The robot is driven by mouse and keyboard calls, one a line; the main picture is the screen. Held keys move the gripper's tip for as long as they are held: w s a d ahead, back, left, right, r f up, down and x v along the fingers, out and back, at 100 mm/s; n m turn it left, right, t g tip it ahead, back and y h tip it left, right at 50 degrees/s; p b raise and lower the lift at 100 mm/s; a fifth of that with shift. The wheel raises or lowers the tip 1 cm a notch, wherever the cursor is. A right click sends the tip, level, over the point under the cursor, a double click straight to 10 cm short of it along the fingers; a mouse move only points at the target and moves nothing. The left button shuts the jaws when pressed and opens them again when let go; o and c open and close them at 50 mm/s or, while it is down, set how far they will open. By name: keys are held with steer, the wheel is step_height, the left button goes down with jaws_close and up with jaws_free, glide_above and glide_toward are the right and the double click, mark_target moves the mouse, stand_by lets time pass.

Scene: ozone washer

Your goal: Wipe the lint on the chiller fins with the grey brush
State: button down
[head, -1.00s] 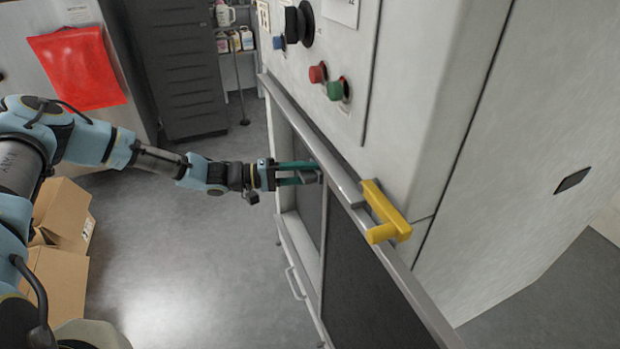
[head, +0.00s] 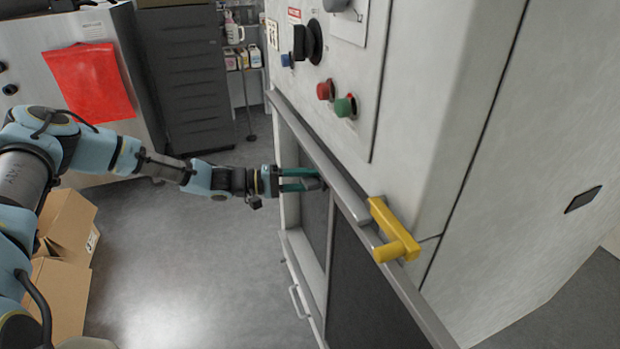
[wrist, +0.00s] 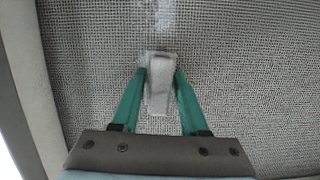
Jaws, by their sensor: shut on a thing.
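My gripper (head: 305,178) has teal fingers and reaches into the open left bay of the big white machine. It also shows in the wrist view (wrist: 158,95), where the fingers are shut on a pale grey block, the grey brush (wrist: 158,85). In the head view the brush is a small grey shape at the fingertips, mostly hidden. The chiller fins (wrist: 250,70) fill the wrist view as a grey, fine-gridded face. The brush is in front of them and looks close; contact is unclear. A whitish streak, likely lint (wrist: 153,15), runs up the fins above the brush.
A metal rail (head: 340,197) and a yellow handle (head: 393,232) cross the machine's front near my gripper. A dark panel (head: 365,290) fills the right bay. A pale frame edge (wrist: 30,80) borders the fins at left. Cardboard boxes (head: 65,235) stand at lower left; open floor lies between.

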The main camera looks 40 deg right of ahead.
steer(key=shift+s+a+p, duration=0.2)
steer(key=shift+s+p, duration=0.05)
steer(key=shift+s, duration=0.45)
steer(key=shift+s+a+p, duration=0.2)
steer(key=shift+s+p, duration=0.05)
steer(key=shift+s, duration=0.45)
steer(key=s+a+p, duration=0.4)
steer(key=s+p, duration=0.1)
steer(key=s, duration=0.4)
steer(key=shift+s, duration=0.35)
steer(key=shift+w+a+p, duration=0.15)
steer(key=shift+w+a, duration=0.2)
steer(key=shift+a, duration=0.55)
steer(key=shift+w+a+p, duration=0.1)
steer(key=shift+w+a, duration=0.3)
steer(key=shift+a, duration=0.55)
steer(key=shift+w+a+p, duration=0.15)
steer(key=shift+w+a, duration=0.2)
steer(key=shift+a, duration=0.55)
steer(key=a, duration=0.1)
steer(key=w+a, duration=0.1)
steer(key=shift+a, duration=0.4)
